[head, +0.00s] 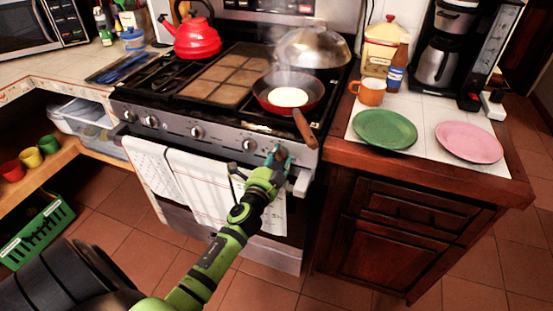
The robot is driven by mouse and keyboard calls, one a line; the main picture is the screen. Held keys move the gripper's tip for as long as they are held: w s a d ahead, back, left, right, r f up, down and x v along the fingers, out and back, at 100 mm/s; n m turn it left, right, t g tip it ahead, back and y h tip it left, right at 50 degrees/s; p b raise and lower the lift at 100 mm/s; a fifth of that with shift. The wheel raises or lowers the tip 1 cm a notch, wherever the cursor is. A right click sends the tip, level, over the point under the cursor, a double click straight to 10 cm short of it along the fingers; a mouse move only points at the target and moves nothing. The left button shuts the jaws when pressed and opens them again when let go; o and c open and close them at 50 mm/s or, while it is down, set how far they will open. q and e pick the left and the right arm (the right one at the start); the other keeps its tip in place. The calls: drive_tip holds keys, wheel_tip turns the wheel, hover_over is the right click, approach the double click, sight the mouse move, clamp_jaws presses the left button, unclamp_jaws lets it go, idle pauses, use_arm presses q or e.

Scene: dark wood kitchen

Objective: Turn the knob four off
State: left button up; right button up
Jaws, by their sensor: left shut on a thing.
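The stove (222,131) has a row of round silver knobs along its front panel. One knob (248,145) shows just left of my gripper, another (196,131) sits further left, and more are at the left end. My left gripper (278,156) is shut on the rightmost knob, which its fingers mostly hide. I cannot read the knob's setting. A red frying pan (265,97) with pale round food steams on the front right burner. My right gripper is out of view.
The pan's wooden handle (305,128) juts over the front edge above my gripper. Towels (205,184) hang on the oven handle below. A green plate (384,130) and pink plate (470,142) lie on the right counter. A red kettle (196,40) stands at back left.

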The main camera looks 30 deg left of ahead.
use_arm(q)
drive_tip(key=shift+w+d+r+m, duration=0.15)
drive_tip(key=shift+d+r+m, duration=0.15)
drive_tip(key=shift+m, duration=0.3)
idle(1.5)
drive_tip(key=o, duration=0.9)
drive_tip(key=shift+o, duration=1.3)
drive_tip(key=shift+d+f, duration=0.1)
drive_tip(key=shift+f, duration=0.05)
drive_tip(key=shift+s+f, duration=0.1)
drive_tip(key=shift+s, duration=0.45)
drive_tip(key=v, duration=1.1)
drive_tip(key=shift+w, duration=0.1)
